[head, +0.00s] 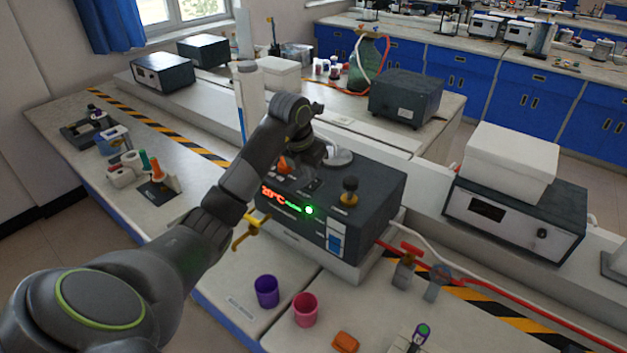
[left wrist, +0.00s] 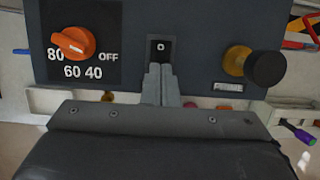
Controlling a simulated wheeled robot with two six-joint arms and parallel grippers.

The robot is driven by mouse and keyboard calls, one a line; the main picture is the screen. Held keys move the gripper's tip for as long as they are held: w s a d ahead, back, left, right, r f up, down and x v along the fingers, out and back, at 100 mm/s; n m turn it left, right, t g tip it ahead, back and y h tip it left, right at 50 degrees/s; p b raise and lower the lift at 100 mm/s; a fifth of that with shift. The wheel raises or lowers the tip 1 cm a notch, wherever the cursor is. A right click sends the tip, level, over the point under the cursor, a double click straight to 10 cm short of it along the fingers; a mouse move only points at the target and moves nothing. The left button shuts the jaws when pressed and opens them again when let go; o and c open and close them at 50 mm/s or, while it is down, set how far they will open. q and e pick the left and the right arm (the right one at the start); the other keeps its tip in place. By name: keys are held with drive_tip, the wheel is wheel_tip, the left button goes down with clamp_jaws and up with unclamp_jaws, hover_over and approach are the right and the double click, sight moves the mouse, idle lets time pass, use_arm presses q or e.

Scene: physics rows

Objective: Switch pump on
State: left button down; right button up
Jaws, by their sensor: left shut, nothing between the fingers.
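The dark grey unit (head: 375,195) stands on the bench with a red 20°C readout and a green light (head: 309,210) on its front. Its panel also fills the upper left wrist view (left wrist: 200,20). There, a small black switch (left wrist: 161,47) marked O sits between an orange dial (left wrist: 73,43) and a black knob on a brass stem (left wrist: 264,68). The knob also shows in the head view (head: 349,188). My left gripper (left wrist: 160,70) is shut and empty, its fingertips overlapping the switch's lower edge; I cannot tell whether they touch. In the head view my wrist hides part of the panel. My right gripper is out of view.
A purple cup (head: 267,291), a pink cup (head: 305,310) and an orange block (head: 345,342) stand in front of the unit. A yellow valve handle (head: 250,232) is near my forearm. A red hose (head: 480,284) runs right. A white box (head: 508,160) sits on another unit at right.

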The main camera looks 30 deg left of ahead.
sight(309, 188)
use_arm(q)
wheel_tip(309, 188, up, 5)
drive_tip(key=shift+f+p, duration=0.1)
drive_tip(key=shift+p, duration=1.05)
